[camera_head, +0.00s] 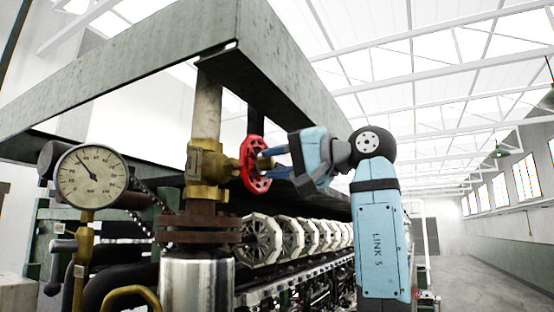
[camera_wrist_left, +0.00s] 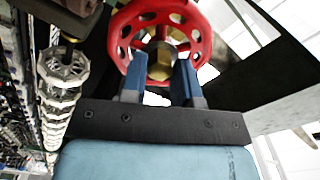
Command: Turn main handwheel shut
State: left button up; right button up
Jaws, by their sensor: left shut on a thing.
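The main handwheel (camera_head: 252,164) is a red wheel with holes in its face, mounted on a brass valve (camera_head: 208,165) on the vertical pipe. It fills the top of the left wrist view (camera_wrist_left: 204,48), with its brass hub in the middle. My left gripper (camera_head: 272,160) reaches the wheel from the right. In the left wrist view its two blue fingers (camera_wrist_left: 160,72) stand on either side of the brass hub and are shut on the handwheel at its centre. The exact finger contact is partly hidden. My right gripper is in neither view.
A round pressure gauge (camera_head: 91,177) stands left of the valve. A grey steel frame (camera_head: 330,95) runs above the wheel. A row of pale reels (camera_head: 262,241) lies below and behind. An open aisle (camera_head: 480,270) is at the right.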

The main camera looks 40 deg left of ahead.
pick_arm(q)
jog(key=m+p, duration=0.1)
jog(key=m, duration=0.4)
jog(key=shift+r, duration=0.1)
jog(key=m, duration=0.4)
jog(key=shift+m, duration=0.4)
jog(key=m, duration=0.3)
jog(key=shift+m, duration=0.4)
jog(key=o, duration=0.8)
jog(key=shift+d, duration=0.1)
